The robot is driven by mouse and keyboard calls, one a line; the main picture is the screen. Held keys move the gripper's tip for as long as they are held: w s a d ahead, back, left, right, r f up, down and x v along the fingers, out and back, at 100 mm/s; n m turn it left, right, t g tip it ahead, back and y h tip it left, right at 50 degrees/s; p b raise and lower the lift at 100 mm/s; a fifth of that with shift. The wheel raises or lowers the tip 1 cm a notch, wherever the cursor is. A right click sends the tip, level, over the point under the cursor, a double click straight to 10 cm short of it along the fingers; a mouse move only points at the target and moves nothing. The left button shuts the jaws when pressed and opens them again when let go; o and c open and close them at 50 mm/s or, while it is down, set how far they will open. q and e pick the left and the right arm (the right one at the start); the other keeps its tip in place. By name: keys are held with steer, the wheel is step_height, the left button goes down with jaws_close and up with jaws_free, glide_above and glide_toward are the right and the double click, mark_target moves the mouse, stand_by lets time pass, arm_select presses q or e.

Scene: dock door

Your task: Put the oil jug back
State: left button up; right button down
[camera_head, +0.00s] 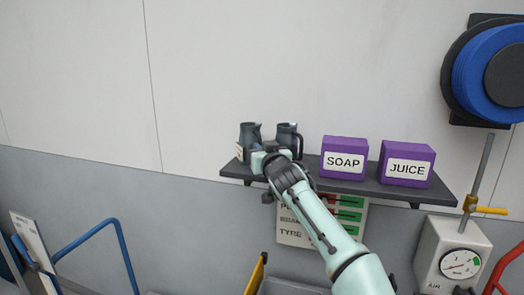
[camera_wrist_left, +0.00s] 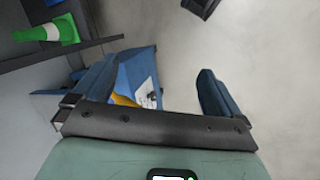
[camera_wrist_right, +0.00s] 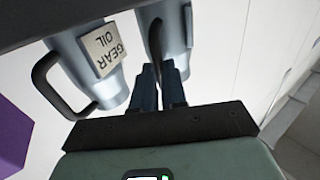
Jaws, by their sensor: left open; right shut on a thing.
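Two blue-grey jugs are at the left end of the dark wall shelf (camera_head: 355,186). My right gripper (camera_head: 266,157) is shut on the dark handle of the left jug (camera_head: 249,131); the right wrist view shows the fingers (camera_wrist_right: 160,70) at this jug (camera_wrist_right: 174,28). Only an edge of its white label shows, unreadable. It is upright at the shelf; whether its base touches is unclear. The right jug (camera_head: 287,134) stands close beside it, with a GEAR OIL label in the right wrist view (camera_wrist_right: 102,48). My left gripper (camera_wrist_left: 160,85) is open and empty, outside the head view.
Purple SOAP (camera_head: 344,158) and JUICE (camera_head: 407,164) boxes stand on the shelf to the right. A sign (camera_head: 296,234) hangs below it. A blue hose reel (camera_head: 490,75) and a gauge box (camera_head: 455,255) are at right. A green cone (camera_wrist_left: 48,33) is near the left gripper.

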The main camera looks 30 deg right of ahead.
steer(key=shift+a, duration=0.25)
steer(key=shift+d, duration=0.2)
steer(key=c, duration=1.4)
jaws_free()
arm_select(q)
steer(key=shift+a, duration=0.15)
arm_select(e)
steer(key=o, duration=0.3)
steer(key=shift+s+a, duration=0.1)
steer(key=shift+s, duration=0.1)
arm_select(q)
steer(key=s+f+b, duration=0.7)
steer(key=f+b, duration=0.1)
steer(key=f, duration=0.2)
steer(key=shift+f+g, duration=0.2)
steer(key=shift+g, duration=0.2)
arm_select(e)
steer(key=v, duration=1.3)
